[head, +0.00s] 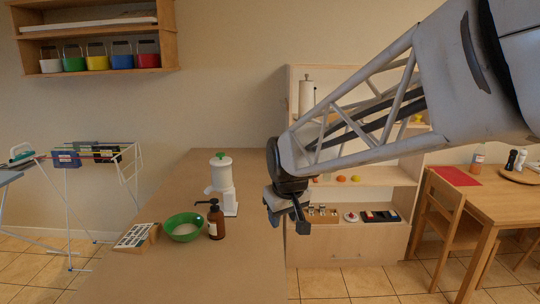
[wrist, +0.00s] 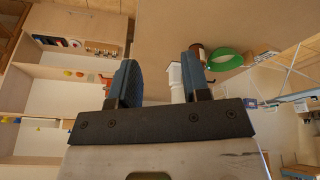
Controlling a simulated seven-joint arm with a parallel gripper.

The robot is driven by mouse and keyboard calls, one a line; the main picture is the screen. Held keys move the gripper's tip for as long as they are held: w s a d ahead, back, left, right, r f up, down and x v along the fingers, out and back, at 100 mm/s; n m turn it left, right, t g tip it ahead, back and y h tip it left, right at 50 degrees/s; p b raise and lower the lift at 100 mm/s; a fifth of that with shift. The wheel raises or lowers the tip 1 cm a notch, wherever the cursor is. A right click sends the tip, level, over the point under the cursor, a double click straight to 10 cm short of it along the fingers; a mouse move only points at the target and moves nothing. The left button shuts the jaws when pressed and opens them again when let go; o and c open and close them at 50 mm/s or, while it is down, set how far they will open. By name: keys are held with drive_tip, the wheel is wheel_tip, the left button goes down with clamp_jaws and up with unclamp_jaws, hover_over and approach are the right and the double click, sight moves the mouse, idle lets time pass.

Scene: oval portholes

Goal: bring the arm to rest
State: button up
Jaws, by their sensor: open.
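My gripper (head: 286,205) hangs at the right edge of the wooden counter (head: 180,275), above its surface and apart from the things on it. In the wrist view my gripper (wrist: 160,85) shows two blue-padded fingers spread wide apart with nothing held between them. My arm reaches in from the upper right in the head view.
On the counter stand a white dispenser (head: 222,185) with a green knob, a brown pump bottle (head: 215,219), a green bowl (head: 183,227) and a slotted box (head: 137,238). A shelf unit (head: 335,250) stands behind my gripper. A dining table (head: 490,195) is at right.

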drive_tip(key=s+d+f+m, duration=0.1)
drive_tip(key=s+d, duration=0.4)
drive_tip(key=s, duration=0.3)
drive_tip(key=s+d+f+m, duration=0.1)
drive_tip(key=s+d+m, duration=0.1)
drive_tip(key=s+d, duration=0.3)
drive_tip(key=s+d+f+m+h, duration=0.1)
drive_tip(key=s+d, duration=0.4)
drive_tip(key=s, duration=0.8)
drive_tip(key=shift+s+m+g, duration=0.15)
drive_tip(key=shift+m+g, duration=0.25)
drive_tip(key=shift+m, duration=0.3)
